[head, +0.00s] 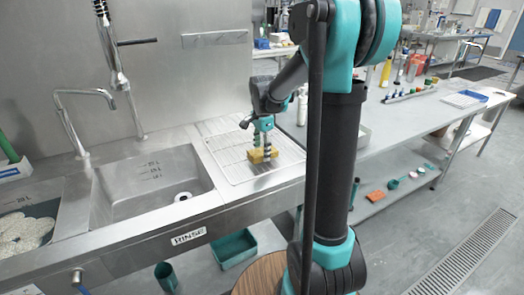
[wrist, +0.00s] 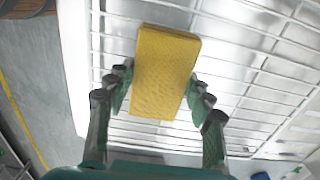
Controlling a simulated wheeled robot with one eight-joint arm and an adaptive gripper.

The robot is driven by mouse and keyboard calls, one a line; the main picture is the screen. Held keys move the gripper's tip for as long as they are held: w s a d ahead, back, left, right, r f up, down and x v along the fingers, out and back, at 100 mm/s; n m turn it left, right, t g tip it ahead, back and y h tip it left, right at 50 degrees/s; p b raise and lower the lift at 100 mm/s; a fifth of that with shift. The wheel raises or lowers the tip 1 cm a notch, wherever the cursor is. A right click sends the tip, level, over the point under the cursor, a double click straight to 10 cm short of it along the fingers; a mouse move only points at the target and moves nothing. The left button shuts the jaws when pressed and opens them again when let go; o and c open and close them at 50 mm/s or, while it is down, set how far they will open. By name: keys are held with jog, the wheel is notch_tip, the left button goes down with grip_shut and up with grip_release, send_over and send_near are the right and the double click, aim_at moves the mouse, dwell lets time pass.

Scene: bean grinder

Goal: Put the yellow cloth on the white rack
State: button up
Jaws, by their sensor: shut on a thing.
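The yellow cloth (head: 262,155) is a thick block-shaped piece at the white rack (head: 225,155) beside the sink. In the wrist view the cloth (wrist: 165,75) sits between the two fingers of my gripper (wrist: 165,95), which press on its long sides. In the head view my gripper (head: 263,140) points down over the rack. The white wire rack (wrist: 245,70) shows behind the cloth in the wrist view. I cannot tell whether the cloth touches the wires or is held just above them.
The sink basin (head: 155,185) lies left of the rack, with a tall faucet (head: 85,110) behind it. A side table (head: 400,125) with bottles and small items stands to the right. A green bin (head: 234,248) sits below the counter. The rest of the rack looks clear.

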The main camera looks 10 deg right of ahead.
aim_at(262, 151)
jog(key=shift+f, duration=0.2)
jog(key=o, duration=1.2)
jog(key=shift+r, duration=0.1)
notch_tip(262, 151, up, 12)
jog(key=shift+r, duration=0.1)
